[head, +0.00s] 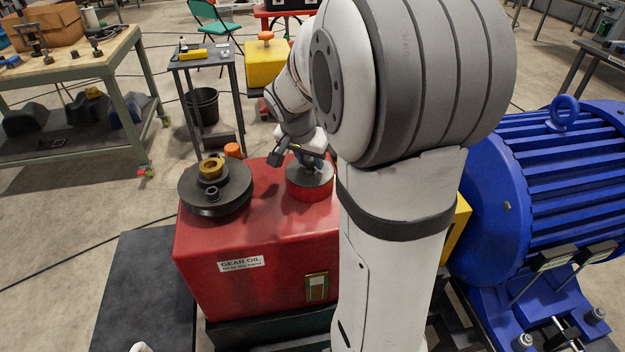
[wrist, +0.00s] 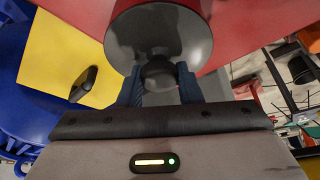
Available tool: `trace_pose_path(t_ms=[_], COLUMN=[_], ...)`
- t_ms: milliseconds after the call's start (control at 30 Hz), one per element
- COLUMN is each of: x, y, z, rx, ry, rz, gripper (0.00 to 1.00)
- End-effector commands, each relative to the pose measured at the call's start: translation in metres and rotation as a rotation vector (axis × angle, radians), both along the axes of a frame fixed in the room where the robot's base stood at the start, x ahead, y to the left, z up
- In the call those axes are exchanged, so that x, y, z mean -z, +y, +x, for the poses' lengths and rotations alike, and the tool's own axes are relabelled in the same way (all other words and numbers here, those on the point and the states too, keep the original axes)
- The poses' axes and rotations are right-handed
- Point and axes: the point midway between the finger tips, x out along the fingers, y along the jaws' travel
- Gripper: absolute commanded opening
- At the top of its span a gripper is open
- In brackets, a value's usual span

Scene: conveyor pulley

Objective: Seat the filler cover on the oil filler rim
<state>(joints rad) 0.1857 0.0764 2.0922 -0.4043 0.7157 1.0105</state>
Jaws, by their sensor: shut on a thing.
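The filler cover (head: 309,174) is a grey round disc with a dark knob. It is at the red oil filler rim (head: 308,192) on top of the red gear oil housing. I cannot tell whether it rests fully on the rim or sits slightly above it. My gripper (head: 306,158) points down over the cover, shut on its knob. In the wrist view the two dark blue fingers (wrist: 160,82) are on either side of the knob, and the cover (wrist: 178,28) fills the top middle. The rim is hidden there beneath the cover.
A dark pulley disc (head: 232,190) with a brass ring (head: 211,168) lies left on the red housing (head: 255,225). An orange cap (head: 233,150) stands behind it. A blue motor (head: 550,190) is at right. My arm hides the housing's right part.

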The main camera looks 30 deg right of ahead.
Motion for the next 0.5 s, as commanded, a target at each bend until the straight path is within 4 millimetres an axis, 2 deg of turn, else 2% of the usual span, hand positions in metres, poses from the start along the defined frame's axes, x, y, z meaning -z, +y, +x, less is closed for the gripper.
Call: trace_pose_path(t_ms=[67, 300, 500], x=[0.0004, 0.0004, 0.0006], y=[0.0, 0.0001, 0.0], z=[-0.0001, -0.0002, -0.0003], rx=[0.0, 0.0, 0.0], ry=[0.001, 0.001, 0.001], rz=[0.001, 0.0, 0.0], gripper=[0.37, 0.56, 0.57])
